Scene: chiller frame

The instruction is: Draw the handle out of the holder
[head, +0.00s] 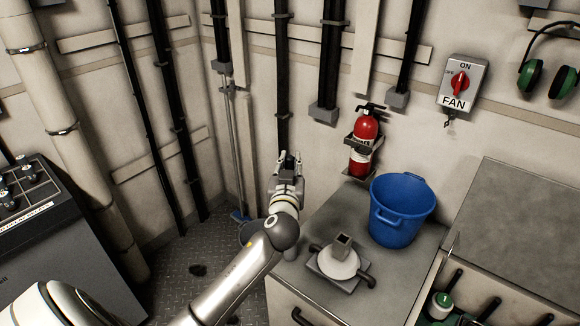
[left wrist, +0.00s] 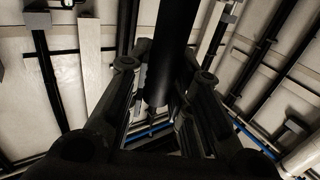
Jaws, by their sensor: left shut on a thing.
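My left gripper (head: 289,168) is raised near the back left edge of the counter, pointing away from the camera. It is shut on a dark cylindrical piece, which I take to be the handle (head: 290,158). In the left wrist view the handle (left wrist: 171,55) is a smooth black cylinder between the two fingers. A grey fixture with a white round base and a square upright socket (head: 343,241) stands on the counter, apart from the gripper. I cannot tell whether it is the holder. My right gripper is not in view.
A blue bucket (head: 402,210) stands on the counter (head: 325,215), right of the fixture. A red fire extinguisher (head: 364,145) and a FAN switch box (head: 462,83) hang on the wall. A dark console (head: 62,245) is at left. Several black handles show at lower right.

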